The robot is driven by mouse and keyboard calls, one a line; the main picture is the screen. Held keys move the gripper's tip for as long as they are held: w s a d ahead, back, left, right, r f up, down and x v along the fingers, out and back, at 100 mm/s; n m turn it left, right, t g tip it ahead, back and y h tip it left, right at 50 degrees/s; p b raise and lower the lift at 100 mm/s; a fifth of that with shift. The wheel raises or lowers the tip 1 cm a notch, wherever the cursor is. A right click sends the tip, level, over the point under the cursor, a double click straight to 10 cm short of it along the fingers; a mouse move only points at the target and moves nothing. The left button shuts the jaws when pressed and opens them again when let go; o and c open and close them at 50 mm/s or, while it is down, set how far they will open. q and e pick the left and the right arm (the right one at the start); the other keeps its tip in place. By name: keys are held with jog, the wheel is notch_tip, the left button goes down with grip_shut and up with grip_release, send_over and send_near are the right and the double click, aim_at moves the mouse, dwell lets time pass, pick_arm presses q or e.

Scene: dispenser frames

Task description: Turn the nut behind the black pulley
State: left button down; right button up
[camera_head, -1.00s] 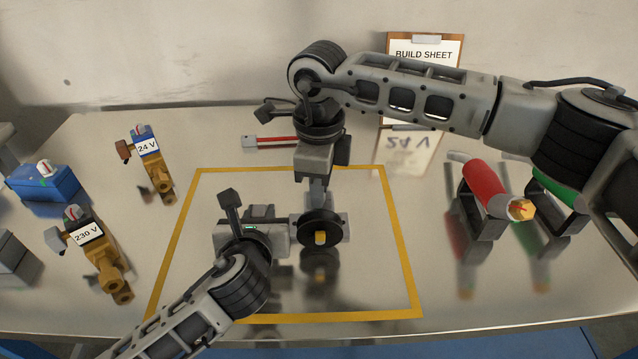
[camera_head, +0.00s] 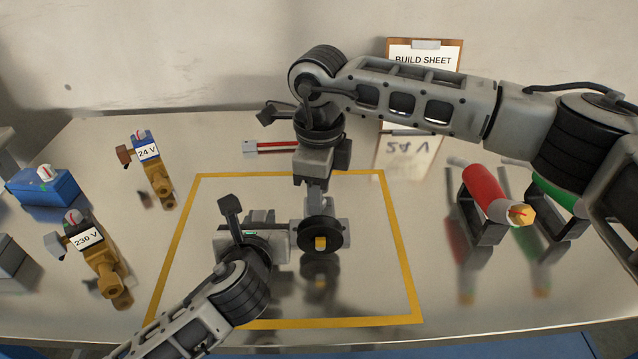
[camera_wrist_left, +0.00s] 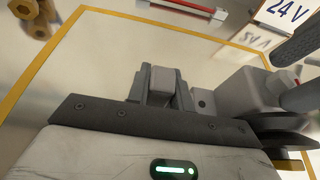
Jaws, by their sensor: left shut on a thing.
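The black pulley (camera_head: 321,236) faces me near the middle of the yellow-outlined area, with a small yellow piece (camera_head: 320,243) at its centre. It also shows at the right edge of the left wrist view (camera_wrist_left: 282,136). My left gripper (camera_wrist_left: 160,88) is shut on a grey block-like part just left of the pulley. My right gripper (camera_head: 317,192) points down from above, its fingers at the grey parts just behind the pulley. The nut is hidden behind the pulley and these fingers, and I cannot tell whether the right fingers are closed on it.
Red (camera_head: 485,190) and green (camera_head: 556,200) cylinders rest on dark stands at right. A red-and-grey bar (camera_head: 275,146) and the build sheet clipboard (camera_head: 422,60) are behind. The front of the outlined area is clear.

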jog(key=shift+s+a+f, duration=0.1)
jog(key=shift+s, duration=0.1)
pick_arm(q)
jog(key=shift+a, duration=0.2)
pick_arm(e)
jog(key=n, duration=0.6)
pick_arm(q)
jog(key=shift+w, duration=0.1)
pick_arm(e)
jog(key=n, duration=0.7)
jog(key=shift+d, duration=0.2)
pick_arm(q)
jog(key=shift+d, duration=0.2)
pick_arm(e)
notch_tip(320, 180, up, 12)
jog(key=n, duration=0.1)
jog(key=shift+a, duration=0.15)
jog(key=shift+w, duration=0.1)
pick_arm(q)
jog(key=c, duration=1.2)
grip_release()
jog(key=shift+o, duration=0.2)
